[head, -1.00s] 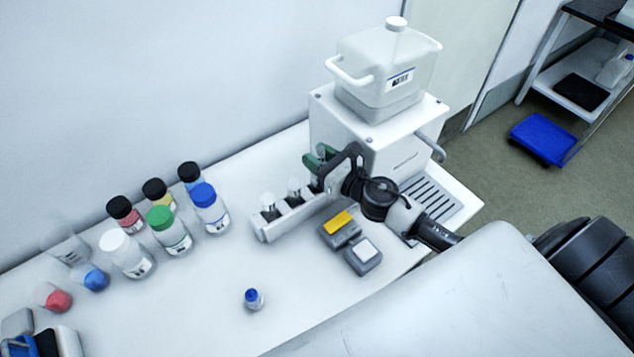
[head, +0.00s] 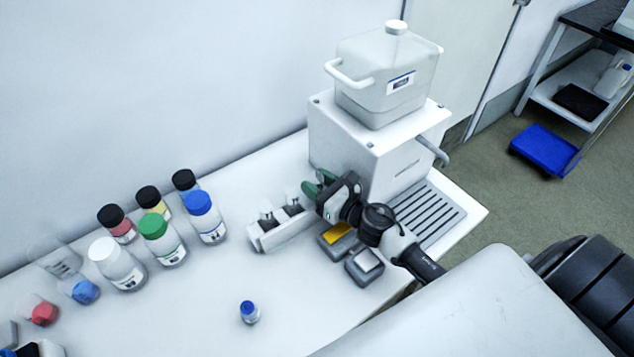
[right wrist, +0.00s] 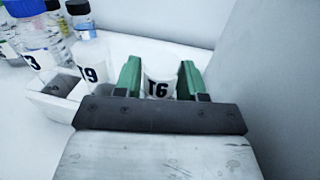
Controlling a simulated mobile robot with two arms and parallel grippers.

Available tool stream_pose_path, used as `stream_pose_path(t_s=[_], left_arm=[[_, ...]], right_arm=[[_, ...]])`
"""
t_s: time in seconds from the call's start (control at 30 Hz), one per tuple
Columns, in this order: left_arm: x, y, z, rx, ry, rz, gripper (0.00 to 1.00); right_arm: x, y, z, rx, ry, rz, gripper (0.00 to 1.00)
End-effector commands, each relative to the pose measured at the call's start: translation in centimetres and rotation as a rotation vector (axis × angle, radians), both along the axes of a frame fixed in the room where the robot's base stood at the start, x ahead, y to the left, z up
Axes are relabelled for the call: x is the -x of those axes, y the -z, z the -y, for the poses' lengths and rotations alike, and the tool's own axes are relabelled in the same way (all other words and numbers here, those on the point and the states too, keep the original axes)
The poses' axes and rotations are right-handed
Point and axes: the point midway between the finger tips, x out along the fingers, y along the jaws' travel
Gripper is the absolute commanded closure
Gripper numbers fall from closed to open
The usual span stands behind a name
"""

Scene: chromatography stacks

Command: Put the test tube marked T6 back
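The white test tube marked T6 (right wrist: 160,88) stands upright between the green fingers of my right gripper (right wrist: 160,80) in the right wrist view. How deep T6 sits in the rack is hidden. A tube marked T9 (right wrist: 92,70) stands in the rack left of T6. My left gripper is not in view.
A white machine with a tank (head: 385,85) stands close behind and right of my gripper. Capped bottles (head: 162,243) stand to the left. A small blue-capped vial (head: 249,313) stands alone, with clear table around it.

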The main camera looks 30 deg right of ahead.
Motion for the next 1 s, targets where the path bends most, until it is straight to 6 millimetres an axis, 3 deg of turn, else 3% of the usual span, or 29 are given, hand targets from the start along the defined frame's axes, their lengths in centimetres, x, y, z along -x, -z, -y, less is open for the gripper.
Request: stream_pose_path(t_s=[0.03,0.1,0.47,1.0], left_arm=[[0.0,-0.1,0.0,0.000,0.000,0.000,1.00],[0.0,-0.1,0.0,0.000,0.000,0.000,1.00],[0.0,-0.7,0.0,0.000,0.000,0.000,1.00],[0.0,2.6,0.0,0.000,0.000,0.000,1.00]], right_arm=[[0.0,0.0,0.0,0.000,0.000,0.000,0.52],[0.0,0.0,0.0,0.000,0.000,0.000,0.42],[0.0,-0.7,0.0,0.000,0.000,0.000,0.42],[9.8,0.0,3.4,-0.001,0.001,-0.003,0.42]])
